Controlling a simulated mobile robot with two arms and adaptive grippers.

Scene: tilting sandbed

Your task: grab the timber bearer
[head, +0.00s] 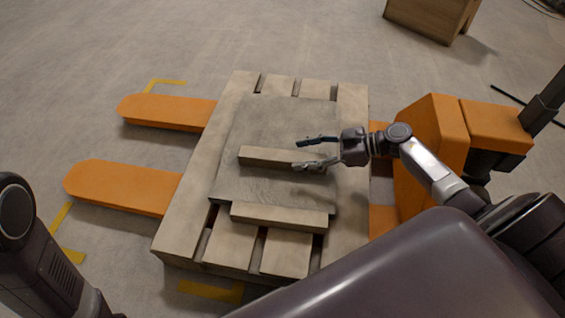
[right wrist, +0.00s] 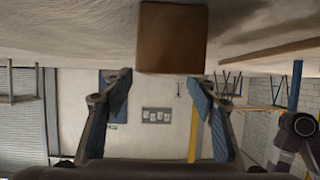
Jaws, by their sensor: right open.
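Two pale timber bearers lie on the pallet area. The far timber bearer (head: 265,157) lies crosswise on the grey slab (head: 300,112). The near one (head: 279,217) lies parallel along the slab's front edge. My right gripper (head: 306,154) is open and empty at the far bearer's right end. Its two fingers point left, one behind the bearer, one overlapping its right end in the picture; I cannot tell if they touch it. In the right wrist view, a brown block end (right wrist: 172,38), apparently the bearer's, shows between the spread fingers (right wrist: 163,95). My left gripper is out of view.
The slab rests on a slatted wooden pallet (head: 222,150) over the orange forks (head: 125,186) of a pallet truck. The truck's orange body (head: 432,140) stands right, beside my right arm. A wooden crate (head: 428,18) stands far back. Floor to the left is open.

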